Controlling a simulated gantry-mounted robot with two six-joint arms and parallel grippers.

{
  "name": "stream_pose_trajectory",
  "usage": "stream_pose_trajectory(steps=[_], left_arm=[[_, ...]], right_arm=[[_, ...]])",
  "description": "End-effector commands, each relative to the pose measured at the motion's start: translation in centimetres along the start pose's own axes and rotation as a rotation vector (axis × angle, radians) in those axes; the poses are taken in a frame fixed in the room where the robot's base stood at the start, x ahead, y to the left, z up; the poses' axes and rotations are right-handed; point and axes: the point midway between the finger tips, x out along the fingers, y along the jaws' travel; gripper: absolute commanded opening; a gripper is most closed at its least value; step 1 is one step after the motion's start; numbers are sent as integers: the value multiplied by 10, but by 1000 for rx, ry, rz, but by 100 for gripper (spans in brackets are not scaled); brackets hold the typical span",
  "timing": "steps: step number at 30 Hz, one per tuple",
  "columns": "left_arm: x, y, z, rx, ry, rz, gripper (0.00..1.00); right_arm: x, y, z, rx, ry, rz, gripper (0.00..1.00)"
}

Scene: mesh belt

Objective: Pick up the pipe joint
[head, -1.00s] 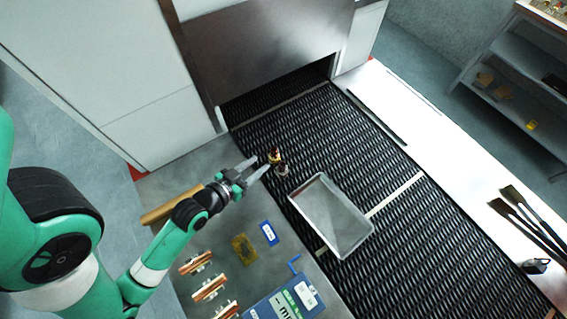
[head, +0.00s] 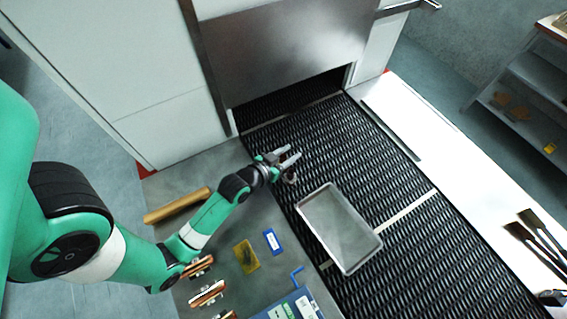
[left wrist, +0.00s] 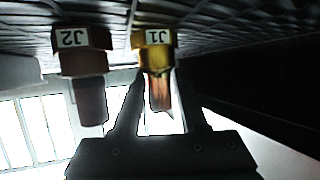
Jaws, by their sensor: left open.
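My left gripper (head: 288,157) is open over the mesh belt near the oven opening. In the left wrist view, the same gripper (left wrist: 160,88) has its fingers on either side of a brass pipe joint labelled J1 (left wrist: 156,52), with its copper end between them; I cannot tell whether they touch it. A second, darker pipe joint labelled J2 (left wrist: 85,62) stands just left of the fingers there. In the head view, a pipe joint (head: 291,179) shows partly beside the fingers, and the J1 joint is hidden by the gripper. My right gripper is not in view.
A metal tray (head: 376,244) lies on the mesh belt (head: 410,270), close to the gripper. On the grey side surface are a wooden roller (head: 178,205), a blue card (head: 271,241), a yellow sheet (head: 246,256) and several copper-coloured parts (head: 207,293). Brushes (head: 530,240) lie far right.

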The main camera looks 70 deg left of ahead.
Motion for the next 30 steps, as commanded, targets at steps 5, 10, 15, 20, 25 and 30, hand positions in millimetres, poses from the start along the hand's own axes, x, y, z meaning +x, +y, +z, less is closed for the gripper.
stream_pose_trajectory(steps=[5,10,15,20,25,30], left_arm=[[3,0,0,0,0,0,42],[3,0,0,0,0,0,24],[3,0,0,0,0,0,0],[3,0,0,0,0,0,0],[3,0,-1,0,2,0,0],[2,0,-3,0,2,0,0]], right_arm=[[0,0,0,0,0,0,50],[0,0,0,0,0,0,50],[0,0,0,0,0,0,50],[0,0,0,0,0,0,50],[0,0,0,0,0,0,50],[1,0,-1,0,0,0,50]])
